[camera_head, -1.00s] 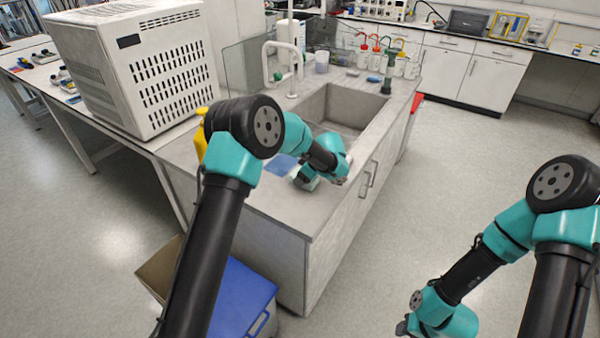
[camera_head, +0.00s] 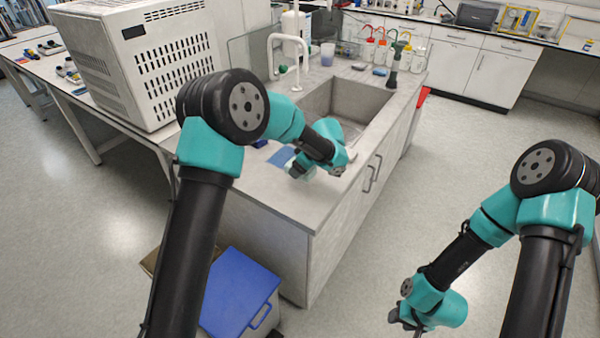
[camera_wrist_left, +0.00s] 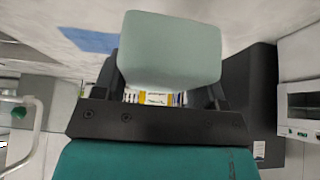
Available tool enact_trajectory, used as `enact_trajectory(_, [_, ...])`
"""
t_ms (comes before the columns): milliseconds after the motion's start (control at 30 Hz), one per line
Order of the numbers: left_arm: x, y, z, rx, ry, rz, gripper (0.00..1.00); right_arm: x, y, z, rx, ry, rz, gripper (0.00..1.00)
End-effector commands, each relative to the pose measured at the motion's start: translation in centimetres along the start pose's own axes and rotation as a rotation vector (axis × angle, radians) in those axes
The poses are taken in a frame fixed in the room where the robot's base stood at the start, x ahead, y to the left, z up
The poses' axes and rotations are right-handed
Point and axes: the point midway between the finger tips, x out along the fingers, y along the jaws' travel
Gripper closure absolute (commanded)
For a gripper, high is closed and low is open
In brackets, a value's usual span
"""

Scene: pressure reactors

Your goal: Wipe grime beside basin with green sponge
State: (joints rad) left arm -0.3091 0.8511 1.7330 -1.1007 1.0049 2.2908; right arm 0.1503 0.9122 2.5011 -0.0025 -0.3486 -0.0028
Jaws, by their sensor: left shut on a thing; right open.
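My left gripper (camera_head: 298,170) is over the counter in front of the basin (camera_head: 350,105). It is shut on a pale green sponge (camera_wrist_left: 170,50), which fills the middle of the left wrist view. The sponge is close to the counter surface; I cannot tell whether it touches. A blue patch or cloth (camera_head: 282,157) lies flat on the counter beside the gripper and also shows in the left wrist view (camera_wrist_left: 90,40). I cannot make out any grime; the arm covers part of the counter. My right gripper (camera_head: 405,322) is open and empty, low above the floor at the right.
Several wash bottles (camera_head: 385,52) and a blue item (camera_head: 379,71) are on the far counter end. A large white vented box (camera_head: 150,65) stands at left. A blue-lidded bin (camera_head: 240,287) is on the floor.

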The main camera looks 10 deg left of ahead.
Motion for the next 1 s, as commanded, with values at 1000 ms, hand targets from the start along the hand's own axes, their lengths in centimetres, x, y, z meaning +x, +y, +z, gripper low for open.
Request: enact_trajectory(1000, [-2.8,0.0,-1.7,0.001,0.000,0.000,0.57,0.0,0.0,0.0,0.000,0.000,0.000,0.57])
